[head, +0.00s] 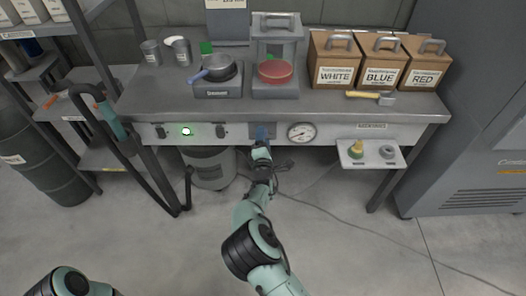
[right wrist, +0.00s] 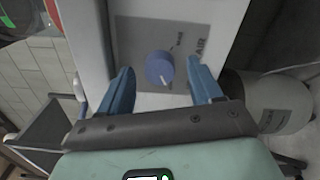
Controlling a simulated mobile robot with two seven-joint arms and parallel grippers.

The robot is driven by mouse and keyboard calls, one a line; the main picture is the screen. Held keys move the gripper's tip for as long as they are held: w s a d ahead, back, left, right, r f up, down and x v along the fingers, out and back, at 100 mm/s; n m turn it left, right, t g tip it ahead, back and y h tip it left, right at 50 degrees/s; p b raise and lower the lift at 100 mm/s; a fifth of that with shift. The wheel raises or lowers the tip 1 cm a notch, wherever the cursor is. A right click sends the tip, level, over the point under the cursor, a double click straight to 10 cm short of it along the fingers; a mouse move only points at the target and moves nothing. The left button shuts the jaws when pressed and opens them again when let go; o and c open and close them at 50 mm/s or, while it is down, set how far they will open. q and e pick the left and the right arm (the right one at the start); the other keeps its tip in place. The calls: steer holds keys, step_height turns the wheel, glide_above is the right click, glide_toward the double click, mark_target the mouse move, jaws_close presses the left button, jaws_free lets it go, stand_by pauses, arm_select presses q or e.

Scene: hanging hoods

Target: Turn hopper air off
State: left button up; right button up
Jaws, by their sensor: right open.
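The hopper air control is a round blue knob (right wrist: 160,68) with a white pointer line, on a grey plate (right wrist: 140,32) whose edge reads AIR. In the right wrist view the pointer line is toward the bottom of the picture. My right gripper (head: 262,132) is at the front panel of the bench, left of the gauge. Its two blue fingers are open, one on each side of the knob, with a visible gap to it on both sides. In the head view the gripper covers the knob. My left gripper is out of view.
A round gauge (head: 301,133) sits just right of my gripper, and a lit green button (head: 186,131) is to the left. A small accessories shelf (head: 370,160) juts out at right. A hose (head: 117,125) hangs at left. A canister (head: 212,168) stands under the bench.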

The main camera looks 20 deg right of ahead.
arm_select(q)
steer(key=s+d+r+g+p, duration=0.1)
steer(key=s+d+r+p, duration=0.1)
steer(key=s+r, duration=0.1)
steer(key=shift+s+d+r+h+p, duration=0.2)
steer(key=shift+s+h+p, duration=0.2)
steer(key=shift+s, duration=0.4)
arm_select(e)
steer(key=v, duration=1.2)
steer(key=shift+s, duration=0.35)
